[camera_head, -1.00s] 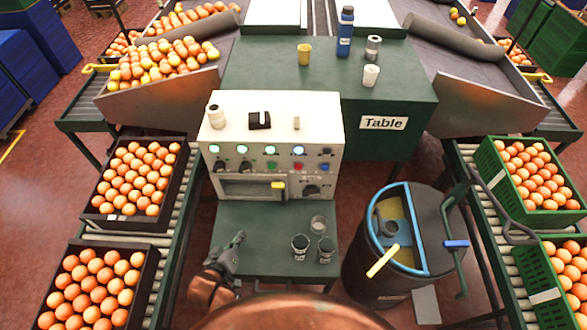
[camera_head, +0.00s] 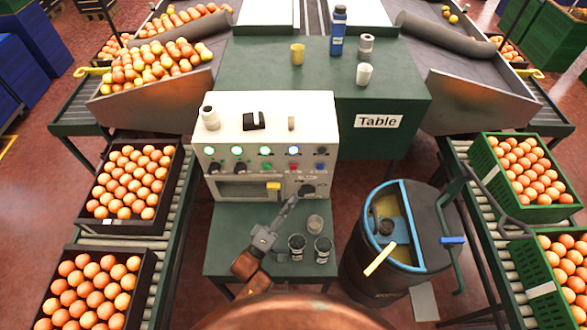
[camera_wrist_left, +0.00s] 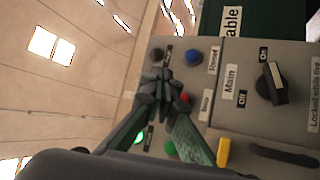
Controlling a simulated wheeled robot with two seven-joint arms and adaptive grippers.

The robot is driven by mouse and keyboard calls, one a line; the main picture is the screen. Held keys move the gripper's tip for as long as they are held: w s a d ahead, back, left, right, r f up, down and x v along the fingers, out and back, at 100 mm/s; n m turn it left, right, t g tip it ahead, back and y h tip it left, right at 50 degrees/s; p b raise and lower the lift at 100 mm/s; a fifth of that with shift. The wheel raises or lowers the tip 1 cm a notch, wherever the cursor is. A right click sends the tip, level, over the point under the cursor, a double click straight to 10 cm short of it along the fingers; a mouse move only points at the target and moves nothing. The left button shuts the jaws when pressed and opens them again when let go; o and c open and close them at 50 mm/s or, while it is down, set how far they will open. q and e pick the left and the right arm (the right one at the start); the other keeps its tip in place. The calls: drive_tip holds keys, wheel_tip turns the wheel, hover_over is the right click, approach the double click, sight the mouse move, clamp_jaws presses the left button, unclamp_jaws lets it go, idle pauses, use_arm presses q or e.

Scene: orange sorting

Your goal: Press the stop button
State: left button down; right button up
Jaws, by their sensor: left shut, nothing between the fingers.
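The control box (camera_head: 268,110) stands on the green table, with a row of lamps above a row of buttons and knobs on its front. A red button (camera_head: 294,167) sits between a green button (camera_head: 267,167) and a blue button (camera_head: 320,167). The red button also shows in the left wrist view (camera_wrist_left: 186,99), partly covered by my fingers; its label is too small to read surely. My left gripper (camera_head: 293,201) is shut and empty, pointing up at the box's front from below the red button. In the wrist view its fingertips (camera_wrist_left: 156,80) overlap the panel beside the red button; contact cannot be told.
A main switch knob (camera_wrist_left: 271,84) and a yellow handle (camera_head: 273,186) are close by on the panel. Dark cups (camera_head: 297,247) and a glass (camera_head: 315,224) stand on the lower shelf right of my left arm. A dark barrel (camera_head: 390,245) stands to the right.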

use_arm(q)
drive_tip(key=shift+w, duration=0.1)
drive_tip(key=b, duration=0.4)
approach(294, 167)
drive_tip(key=w+d+r, duration=0.2)
drive_tip(key=d, duration=0.3)
drive_tip(key=shift+w+r, duration=0.35)
use_arm(e)
drive_tip(key=shift+s+d+f, duration=0.1)
drive_tip(key=shift+s+f, duration=0.15)
drive_tip(key=shift+f, duration=0.35)
drive_tip(key=shift+s+d+f, duration=0.1)
drive_tip(key=shift+s+f, duration=0.15)
drive_tip(key=shift+f, duration=0.4)
drive_tip(key=shift+s+d+f, duration=0.1)
drive_tip(key=shift+s+f, duration=0.15)
drive_tip(key=shift+f, duration=0.35)
drive_tip(key=shift+a, duration=0.35)
use_arm(q)
drive_tip(key=shift+w, duration=0.15)
drive_tip(key=shift+w, duration=0.25)
use_arm(e)
drive_tip(key=shift+d, duration=0.15)
drive_tip(key=shift+d, duration=0.1)
